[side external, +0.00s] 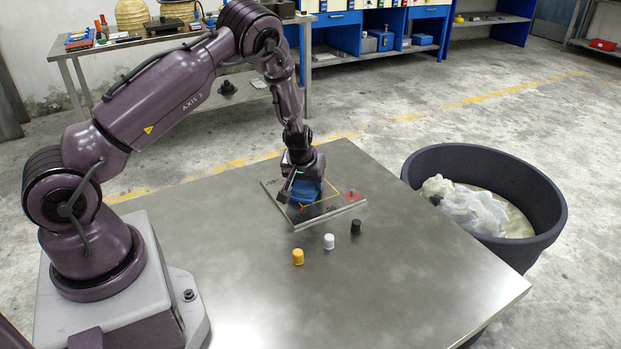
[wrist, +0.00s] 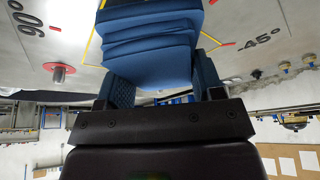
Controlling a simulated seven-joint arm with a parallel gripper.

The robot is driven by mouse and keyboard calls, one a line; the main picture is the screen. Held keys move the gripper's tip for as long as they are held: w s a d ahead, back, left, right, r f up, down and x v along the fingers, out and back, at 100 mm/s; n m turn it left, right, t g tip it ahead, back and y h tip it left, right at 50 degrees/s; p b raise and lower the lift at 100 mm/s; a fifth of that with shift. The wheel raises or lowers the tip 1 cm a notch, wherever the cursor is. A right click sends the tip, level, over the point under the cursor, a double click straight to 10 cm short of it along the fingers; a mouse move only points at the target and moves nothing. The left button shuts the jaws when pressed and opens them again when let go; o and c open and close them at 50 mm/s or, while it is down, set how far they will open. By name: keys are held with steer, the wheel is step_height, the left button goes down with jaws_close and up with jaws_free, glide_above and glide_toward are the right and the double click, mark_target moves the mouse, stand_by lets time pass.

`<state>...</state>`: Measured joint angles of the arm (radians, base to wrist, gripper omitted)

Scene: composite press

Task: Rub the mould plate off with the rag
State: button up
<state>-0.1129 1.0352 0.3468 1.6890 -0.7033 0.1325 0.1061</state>
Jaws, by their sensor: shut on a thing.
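The mould plate (side external: 290,213) lies on the metal table, a flat grey square with a yellow outline and red marks. My gripper (side external: 301,179) is over the plate, pointing down, and shut on the blue folded rag (side external: 306,191). The rag is at the plate's surface; I cannot tell how firmly it touches. In the wrist view the rag (wrist: 150,45) fills the space between the blue fingers and hides the middle of the plate (wrist: 60,20). The plate's "90°" and "-45°" markings and a red-ringed pin (wrist: 59,73) show beside it.
A yellow cap (side external: 298,257), a white cap (side external: 328,241) and a black cap (side external: 356,227) stand on the table (side external: 400,290) in front of the plate. A dark round bin (side external: 540,215) with crumpled plastic stands beyond the right edge. The table's front right is clear.

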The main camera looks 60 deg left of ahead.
mark_target(326, 180)
steer(key=shift+s+f, duration=0.1)
steer(key=shift+s, duration=1.15)
steer(key=shift+w, duration=3.9)
steer(key=shift+r, duration=0.2)
step_height(326, 180, up, 7)
